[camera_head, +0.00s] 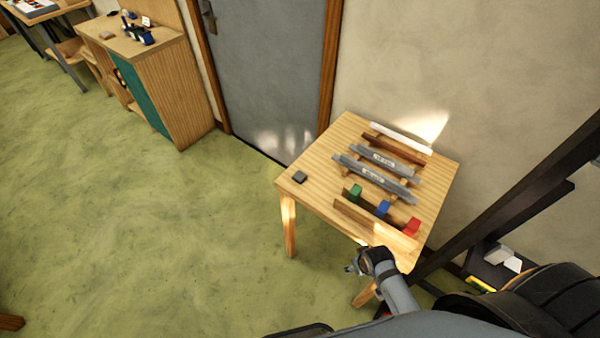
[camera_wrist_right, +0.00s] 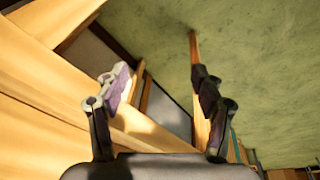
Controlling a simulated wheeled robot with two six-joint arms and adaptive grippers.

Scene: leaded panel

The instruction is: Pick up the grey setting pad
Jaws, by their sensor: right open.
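The grey setting pad (camera_head: 299,177) is a small dark grey square block. It lies flat near the left corner of the wooden table (camera_head: 318,188) in the head view. I cannot make it out in the right wrist view. My right gripper (camera_head: 355,264) is beside the table's near edge, below and to the right of the pad in the picture and well apart from it. In the right wrist view my right gripper (camera_wrist_right: 162,80) has its fingers spread with nothing between them. My left gripper is not in view.
On the table, grey bars (camera_head: 372,172) and other strips lie on wooden rests. Green (camera_head: 355,192), blue (camera_head: 382,208) and red (camera_head: 411,226) blocks stand behind a wooden strip (camera_head: 372,224). The green floor (camera_head: 200,240) left of the table is clear.

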